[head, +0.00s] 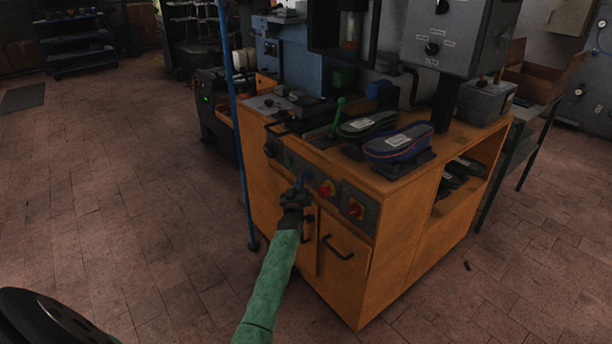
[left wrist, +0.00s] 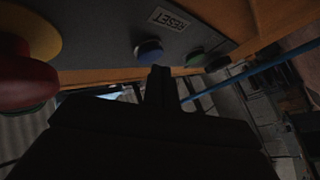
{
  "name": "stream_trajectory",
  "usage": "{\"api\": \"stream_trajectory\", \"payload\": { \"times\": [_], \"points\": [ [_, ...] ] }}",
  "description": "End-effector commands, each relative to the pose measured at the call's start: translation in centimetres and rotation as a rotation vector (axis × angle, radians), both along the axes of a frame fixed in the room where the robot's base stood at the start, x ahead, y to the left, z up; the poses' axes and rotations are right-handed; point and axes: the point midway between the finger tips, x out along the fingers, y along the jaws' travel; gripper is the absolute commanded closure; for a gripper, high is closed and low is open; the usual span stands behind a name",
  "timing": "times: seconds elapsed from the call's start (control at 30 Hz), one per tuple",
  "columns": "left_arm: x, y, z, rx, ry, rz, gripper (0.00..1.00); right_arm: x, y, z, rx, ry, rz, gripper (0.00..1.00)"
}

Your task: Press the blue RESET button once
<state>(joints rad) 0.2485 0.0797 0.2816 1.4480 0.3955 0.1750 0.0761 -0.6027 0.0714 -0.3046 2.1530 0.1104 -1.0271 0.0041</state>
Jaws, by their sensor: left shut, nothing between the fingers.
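The blue RESET button (left wrist: 149,50) sits on a dark panel in the left wrist view, beside a RESET label (left wrist: 171,19). In the head view, the dark control panel (head: 356,206) is on the front of an orange cabinet (head: 345,262). My left gripper (head: 299,184) is in front of this panel. Its fingers are shut and empty. In the left wrist view its fingertips (left wrist: 159,70) are very close to the blue button; I cannot tell whether they touch it. My right gripper is not in view.
A red emergency button (head: 326,189) on a yellow base is just right of my left gripper; it looks large in the left wrist view (left wrist: 24,82). A green button (left wrist: 194,54) is near the blue one. A blue pole (head: 239,130) stands left of the cabinet. Open floor lies left.

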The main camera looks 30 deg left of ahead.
Motion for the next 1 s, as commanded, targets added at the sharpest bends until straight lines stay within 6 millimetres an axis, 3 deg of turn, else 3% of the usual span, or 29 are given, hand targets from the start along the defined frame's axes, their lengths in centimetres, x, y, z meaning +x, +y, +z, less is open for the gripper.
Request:
{"api": "stream_trajectory", "payload": {
  "times": [0.53,1.0],
  "points": [
    [-0.8,0.4,0.1,0.001,0.0,0.0,1.0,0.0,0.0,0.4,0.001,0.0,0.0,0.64],
    [-4.2,1.8,0.1,0.002,0.001,0.001,1.0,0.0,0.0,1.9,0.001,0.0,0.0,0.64]
  ]
}}
